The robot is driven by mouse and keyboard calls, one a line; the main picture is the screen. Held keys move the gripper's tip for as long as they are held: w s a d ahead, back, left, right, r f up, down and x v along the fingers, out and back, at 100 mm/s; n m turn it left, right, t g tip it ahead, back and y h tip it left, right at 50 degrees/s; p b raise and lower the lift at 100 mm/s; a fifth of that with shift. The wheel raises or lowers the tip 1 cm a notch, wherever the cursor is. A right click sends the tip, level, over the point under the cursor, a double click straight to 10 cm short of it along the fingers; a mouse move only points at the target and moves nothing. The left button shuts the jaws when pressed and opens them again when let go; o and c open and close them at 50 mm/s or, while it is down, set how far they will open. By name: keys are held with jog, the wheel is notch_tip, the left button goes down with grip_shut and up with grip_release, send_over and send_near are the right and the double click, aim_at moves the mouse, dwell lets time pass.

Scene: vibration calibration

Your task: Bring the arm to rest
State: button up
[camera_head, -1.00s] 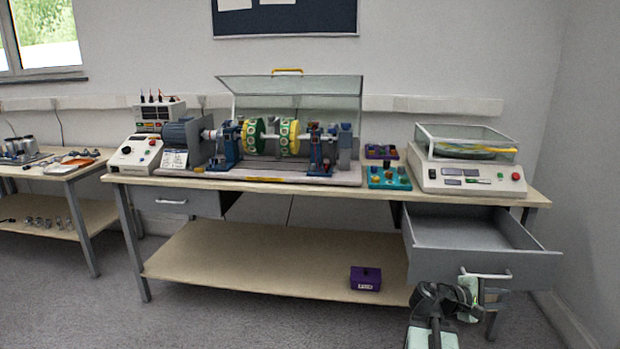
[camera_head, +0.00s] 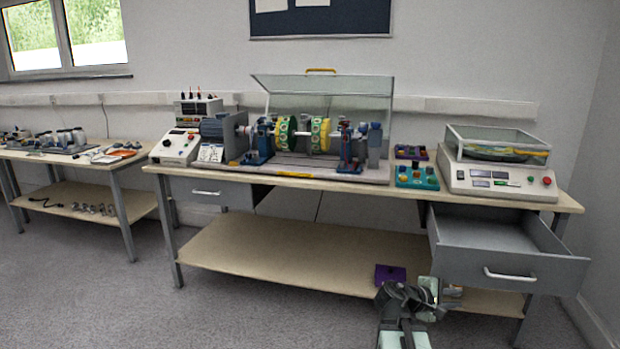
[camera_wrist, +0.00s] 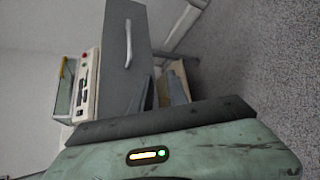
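My arm is folded low at the bottom right of the head view, with my gripper (camera_head: 432,292) at its end. It is left of the open drawer's handle (camera_head: 510,275) and apart from it in the picture. I see nothing held, but the fingers are too small to read there.
The drawer (camera_head: 505,265) juts from the workbench (camera_head: 300,178) at right. A purple box (camera_head: 390,274) on the lower shelf is partly behind my arm. A rotor rig (camera_head: 310,145) and a balancing instrument (camera_head: 500,180) stand on top. Floor at left front is clear.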

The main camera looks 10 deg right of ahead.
jog(key=w+a+f+m+t+y, duration=0.1)
jog(key=w+a+f+y, duration=0.25)
jog(key=a, duration=0.55)
jog(key=w+a+f+y, duration=0.2)
jog(key=a+f, duration=0.3)
jog(key=a, duration=0.4)
jog(key=s+a+f+m+g+y, duration=0.1)
jog(key=s+a+f+m+y, duration=0.15)
jog(key=a, duration=0.45)
jog(key=s+a+f+m+g+y, duration=0.1)
jog(key=a+f+y, duration=0.15)
jog(key=a, duration=0.35)
jog(key=s+a+f+m+g+y, duration=0.1)
jog(key=a+f+y, duration=0.15)
jog(key=a, duration=0.45)
notch_tip(320, 180, up, 34)
jog(key=s+a+m+p, duration=0.1)
jog(key=p, duration=3.2)
jog(key=shift+a+f+y, duration=0.25)
jog(key=shift+a+y, duration=0.05)
jog(key=shift+f+m, duration=0.1)
jog(key=shift+m, duration=0.15)
